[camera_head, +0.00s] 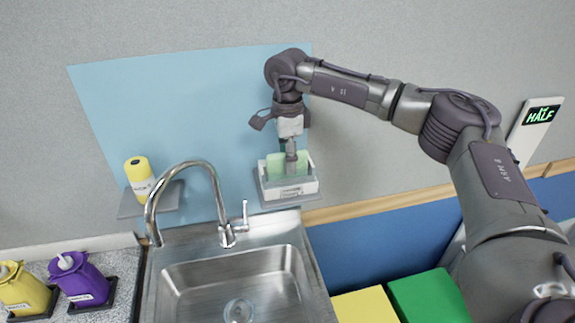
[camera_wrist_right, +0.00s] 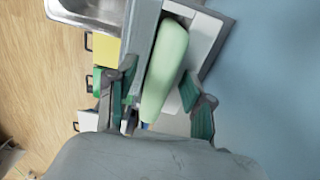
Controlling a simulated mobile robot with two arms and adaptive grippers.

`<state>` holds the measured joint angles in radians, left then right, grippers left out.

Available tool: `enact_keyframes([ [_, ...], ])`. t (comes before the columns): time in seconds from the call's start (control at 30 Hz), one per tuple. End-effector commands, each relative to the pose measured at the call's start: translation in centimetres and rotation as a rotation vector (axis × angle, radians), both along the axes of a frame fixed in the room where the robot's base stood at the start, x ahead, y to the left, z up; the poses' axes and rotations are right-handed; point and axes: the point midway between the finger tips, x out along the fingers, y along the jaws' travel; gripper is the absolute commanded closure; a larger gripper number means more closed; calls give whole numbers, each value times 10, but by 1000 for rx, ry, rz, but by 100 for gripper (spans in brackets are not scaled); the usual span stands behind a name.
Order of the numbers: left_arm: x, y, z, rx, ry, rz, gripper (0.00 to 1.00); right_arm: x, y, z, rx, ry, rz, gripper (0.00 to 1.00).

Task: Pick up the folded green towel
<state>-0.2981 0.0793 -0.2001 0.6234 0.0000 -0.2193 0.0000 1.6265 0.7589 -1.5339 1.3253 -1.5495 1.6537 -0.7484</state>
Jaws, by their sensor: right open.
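The folded green towel (camera_head: 275,166) stands in a white box (camera_head: 296,189) on a small grey wall shelf. It also shows in the right wrist view as a rounded pale green roll (camera_wrist_right: 165,68) lengthwise in the box. My right gripper (camera_head: 291,152) points down over the box from above and hides part of the towel. In the right wrist view its two green-padded fingers (camera_wrist_right: 160,103) are spread apart, one to each side of the towel's near end. Whether they touch the towel I cannot tell. My left gripper is not in view.
A steel sink (camera_head: 235,285) with a tall curved faucet (camera_head: 205,170) stands left of and below the box. A yellow bottle (camera_head: 138,172) sits on another wall shelf. Purple (camera_head: 80,279) and yellow (camera_head: 22,290) bottles stand on the counter. The wall is close behind the box.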

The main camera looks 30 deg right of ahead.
Motion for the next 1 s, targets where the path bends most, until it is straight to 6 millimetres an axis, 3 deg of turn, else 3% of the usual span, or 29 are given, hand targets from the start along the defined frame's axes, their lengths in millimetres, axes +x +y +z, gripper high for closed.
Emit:
enact_keyframes([
  [0.1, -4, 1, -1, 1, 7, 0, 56, 0, 0, 0, 0, 0, 0, 50],
  [0.37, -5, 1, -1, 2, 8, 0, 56, 0, 0, 0, 0, 0, 1, 92],
  [0.77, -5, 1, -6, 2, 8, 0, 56, 1, 0, 7, 0, -3, 0, 92],
  [1.0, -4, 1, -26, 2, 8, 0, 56, 1, 1, 49, 2, -6, 2, 92],
])
